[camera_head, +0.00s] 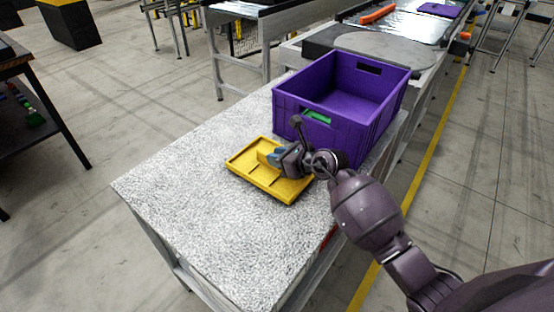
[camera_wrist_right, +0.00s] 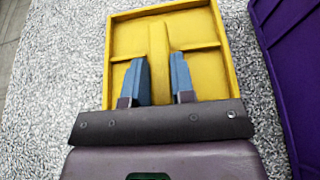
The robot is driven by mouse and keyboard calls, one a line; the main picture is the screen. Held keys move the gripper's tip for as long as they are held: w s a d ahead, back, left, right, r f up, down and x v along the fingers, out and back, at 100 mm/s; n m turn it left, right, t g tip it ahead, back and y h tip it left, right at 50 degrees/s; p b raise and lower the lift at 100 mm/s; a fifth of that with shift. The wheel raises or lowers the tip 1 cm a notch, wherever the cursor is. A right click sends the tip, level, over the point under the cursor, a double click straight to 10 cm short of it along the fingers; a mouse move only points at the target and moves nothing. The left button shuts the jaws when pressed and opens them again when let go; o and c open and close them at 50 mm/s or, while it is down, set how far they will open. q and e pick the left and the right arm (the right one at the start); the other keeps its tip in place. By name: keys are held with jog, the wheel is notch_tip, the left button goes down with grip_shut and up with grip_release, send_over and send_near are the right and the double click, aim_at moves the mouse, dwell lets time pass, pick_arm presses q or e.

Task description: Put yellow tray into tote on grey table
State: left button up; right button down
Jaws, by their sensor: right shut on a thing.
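The yellow tray (camera_head: 252,170) lies on the grey table (camera_head: 190,215), just in front of the purple tote (camera_head: 310,125). In the right wrist view the tray (camera_wrist_right: 134,42) shows its raised rim and inner dividers. My right gripper (camera_head: 272,158) is over the tray, its blue fingers (camera_wrist_right: 163,75) on either side of the tray's central raised rib, shut on it. The tote stands upright and looks empty inside. Its wall (camera_wrist_right: 280,60) shows at the right of the wrist view, beside the tray and apart from it. My left gripper is not in view.
The grey table's front left is clear. Behind it is a conveyor (camera_head: 400,45) with an orange item (camera_head: 378,14) and a purple item (camera_head: 438,9). A dark shelf (camera_head: 25,110) stands at the far left.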

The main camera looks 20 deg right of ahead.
jog(key=shift+f, duration=0.25)
jog(key=shift+f, duration=0.1)
jog(key=shift+f, duration=0.1)
jog(key=c, duration=1)
grip_release()
jog(key=shift+o, duration=0.2)
